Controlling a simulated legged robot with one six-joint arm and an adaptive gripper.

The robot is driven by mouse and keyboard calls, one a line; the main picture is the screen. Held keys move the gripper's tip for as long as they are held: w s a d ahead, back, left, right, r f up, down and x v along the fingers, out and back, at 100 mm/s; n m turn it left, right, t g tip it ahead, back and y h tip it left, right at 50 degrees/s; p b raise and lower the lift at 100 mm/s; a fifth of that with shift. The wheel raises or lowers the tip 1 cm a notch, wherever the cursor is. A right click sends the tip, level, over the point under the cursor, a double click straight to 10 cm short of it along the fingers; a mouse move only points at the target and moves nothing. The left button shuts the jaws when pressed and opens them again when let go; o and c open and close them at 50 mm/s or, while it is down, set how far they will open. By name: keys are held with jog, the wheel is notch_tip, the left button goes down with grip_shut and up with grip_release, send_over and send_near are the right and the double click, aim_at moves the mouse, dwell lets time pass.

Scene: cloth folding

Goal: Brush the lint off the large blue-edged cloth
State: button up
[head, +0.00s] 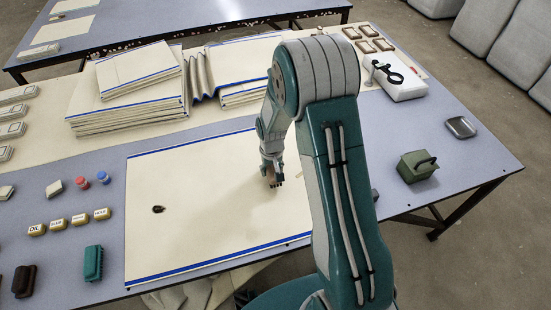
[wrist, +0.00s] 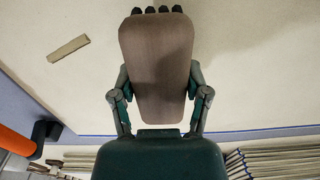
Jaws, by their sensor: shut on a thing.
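The large blue-edged cloth (head: 200,240) lies flat on the table in the head view, cream with blue stripes along its far and near edges. A small dark spot (head: 158,209) marks its left part; I cannot tell whether it is lint, a stain or a hole. My gripper (head: 272,178) is over the cloth's right part, pointing down. In the wrist view, its two fingers are shut on the sides of a brown brush-like block (wrist: 157,65) with black tips at its far end. Whether the block touches the cloth is unclear. The cloth beneath it is partly hidden.
Folded cloths (head: 130,85) are stacked behind. A green brush (head: 93,263), a dark brown brush (head: 24,280) and several labelled blocks (head: 58,225) sit left. A green box (head: 417,166) and a metal dish (head: 461,127) stand right. A beige strip (wrist: 68,48) shows in the wrist view.

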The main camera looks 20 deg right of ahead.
jog(key=shift+a+r, duration=0.8)
jog(key=shift+r, duration=0.7)
jog(key=shift+d+r, duration=0.35)
jog(key=shift+r, duration=0.25)
jog(key=shift+d+r, duration=0.3)
jog(key=shift+r, duration=0.3)
jog(key=shift+a, duration=0.5)
jog(key=shift+d, duration=0.1)
